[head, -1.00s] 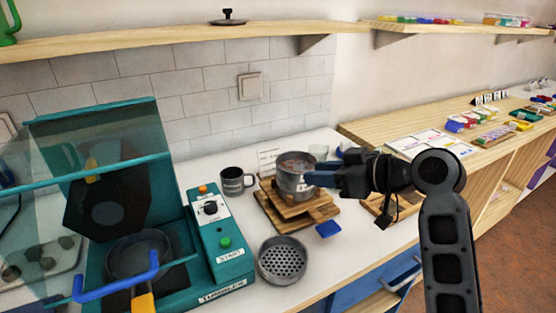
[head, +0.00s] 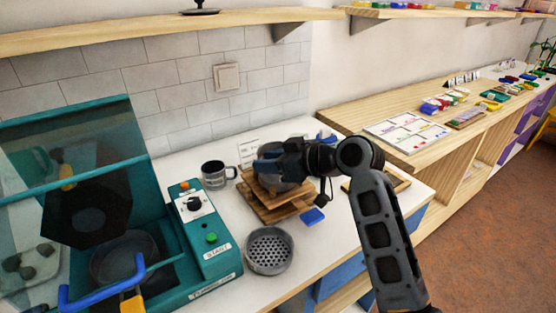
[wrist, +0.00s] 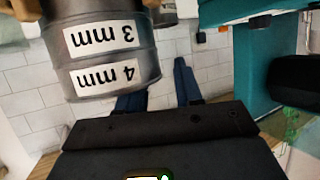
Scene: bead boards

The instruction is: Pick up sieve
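A grey metal sieve stack (head: 276,184) sits on the wooden stand, partly hidden behind my gripper. In the wrist view a metal cylinder (wrist: 107,52) shows upside down, with labels reading 3 mm and 4 mm. A round grey dish with a perforated bottom (head: 269,250) lies on the white counter in front of the stand. My gripper (head: 262,162) is at the stack in the head view. In the wrist view its two blue fingers (wrist: 160,85) are apart, with wall tiles between them. The cylinder covers part of the left finger; contact cannot be told.
The wooden stand (head: 280,210) has a blue-tipped part (head: 312,215) sticking out at its right. A teal machine (head: 205,232) with buttons stands further left. White counter is clear around the dish.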

